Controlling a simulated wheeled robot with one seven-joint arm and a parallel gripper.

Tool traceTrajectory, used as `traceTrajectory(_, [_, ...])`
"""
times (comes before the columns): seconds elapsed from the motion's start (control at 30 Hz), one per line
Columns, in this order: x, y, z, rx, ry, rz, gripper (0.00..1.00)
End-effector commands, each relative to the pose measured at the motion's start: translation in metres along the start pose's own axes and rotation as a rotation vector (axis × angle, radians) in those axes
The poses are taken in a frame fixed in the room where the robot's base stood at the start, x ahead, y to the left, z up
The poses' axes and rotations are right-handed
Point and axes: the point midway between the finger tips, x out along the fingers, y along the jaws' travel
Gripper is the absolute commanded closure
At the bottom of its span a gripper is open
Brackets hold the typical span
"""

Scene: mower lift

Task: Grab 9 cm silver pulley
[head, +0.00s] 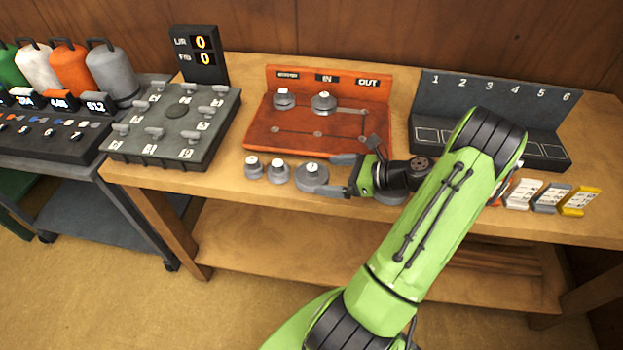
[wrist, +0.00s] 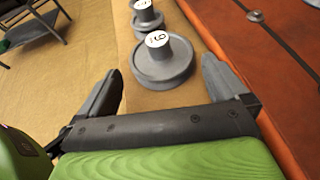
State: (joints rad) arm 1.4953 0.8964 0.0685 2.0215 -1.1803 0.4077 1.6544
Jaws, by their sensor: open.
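A grey pulley (head: 312,180) with a wide flange and a white label on its raised hub lies on the wooden bench, in front of the red board. In the wrist view this pulley (wrist: 162,72) shows a single digit that looks like a 9, seen tilted. My gripper (head: 336,174) is open at bench height, just right of the pulley. In the wrist view my gripper (wrist: 161,66) has one finger on each side of the pulley's near part, with visible gaps and no clear contact.
Two smaller grey pulleys (head: 278,174) (head: 253,168) stand in a row to the left. Another grey disc (head: 390,198) is partly hidden under my wrist. The red board (head: 330,143) holds two pulleys. A numbered dark rack (head: 540,150) and small cards (head: 552,198) are at right.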

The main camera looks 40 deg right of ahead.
Motion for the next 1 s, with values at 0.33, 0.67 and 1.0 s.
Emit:
traceTrajectory(0.33, [0.051, -0.001, -0.001, -0.001, -0.001, 0.002, 0.00])
traceTrajectory(0.67, [0.051, -0.001, 0.000, -0.001, -0.001, 0.001, 0.23])
traceTrajectory(1.0, [0.051, -0.001, 0.000, -0.001, -0.001, 0.001, 0.55])
